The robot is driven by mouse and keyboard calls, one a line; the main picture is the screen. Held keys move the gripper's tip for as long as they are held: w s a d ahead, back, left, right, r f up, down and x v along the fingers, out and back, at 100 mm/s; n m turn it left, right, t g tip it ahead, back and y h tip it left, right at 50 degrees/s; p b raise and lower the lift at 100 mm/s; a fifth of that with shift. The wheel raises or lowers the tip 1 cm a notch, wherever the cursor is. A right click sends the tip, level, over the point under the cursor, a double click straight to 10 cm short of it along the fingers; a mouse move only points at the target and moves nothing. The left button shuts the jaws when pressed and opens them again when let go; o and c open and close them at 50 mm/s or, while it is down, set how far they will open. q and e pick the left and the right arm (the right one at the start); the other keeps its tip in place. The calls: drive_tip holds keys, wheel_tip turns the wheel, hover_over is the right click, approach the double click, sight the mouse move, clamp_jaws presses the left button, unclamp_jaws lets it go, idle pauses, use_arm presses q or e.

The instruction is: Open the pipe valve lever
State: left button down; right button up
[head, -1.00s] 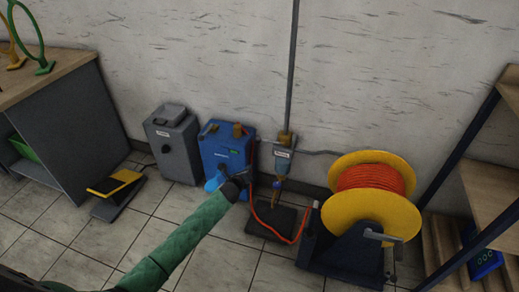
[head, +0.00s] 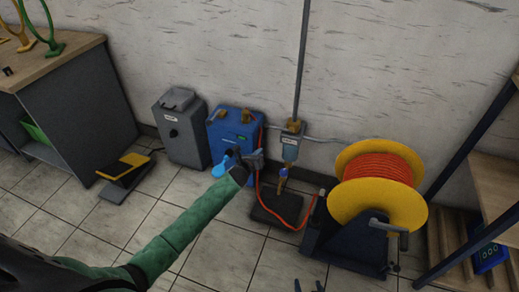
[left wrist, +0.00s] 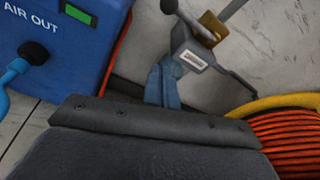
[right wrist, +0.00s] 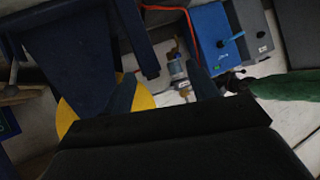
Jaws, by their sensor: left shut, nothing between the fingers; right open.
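The wall pipe (head: 302,65) runs down to a brass fitting (head: 295,126) and a labelled grey unit (head: 290,148). In the left wrist view, the brass fitting (left wrist: 213,28) and grey unit (left wrist: 190,60) show close up, with a dark round-ended arm (left wrist: 185,17) beside them that may be the valve lever. My left gripper (head: 258,157) is shut and empty, just left of the grey unit; its fingertips (left wrist: 164,70) appear just below the unit in that wrist view. Contact cannot be told. My right gripper (head: 309,286) is open and empty at the bottom edge; its fingers (right wrist: 162,88) are spread.
A blue air box (head: 225,132) and a grey box (head: 180,130) stand left of the pipe. A yellow reel (head: 350,205) with orange hose stands to the right. A black plate (head: 275,210) and a foot pedal (head: 122,178) are on the floor.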

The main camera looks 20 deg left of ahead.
sight(278, 128)
use_arm(q)
drive_tip(key=w+r+b, duration=0.1)
drive_tip(key=w, duration=0.9)
drive_tip(key=shift+w+r, duration=0.15)
drive_tip(key=shift+r, duration=0.1)
use_arm(e)
drive_tip(key=w+r+t, duration=0.4)
drive_tip(key=w+r, duration=0.1)
drive_tip(key=r, duration=0.6)
drive_tip(key=shift+w+a+r+y, duration=0.25)
drive_tip(key=shift+w+y, duration=0.05)
drive_tip(key=shift+y, duration=0.1)
use_arm(q)
drive_tip(key=shift+a, duration=0.1)
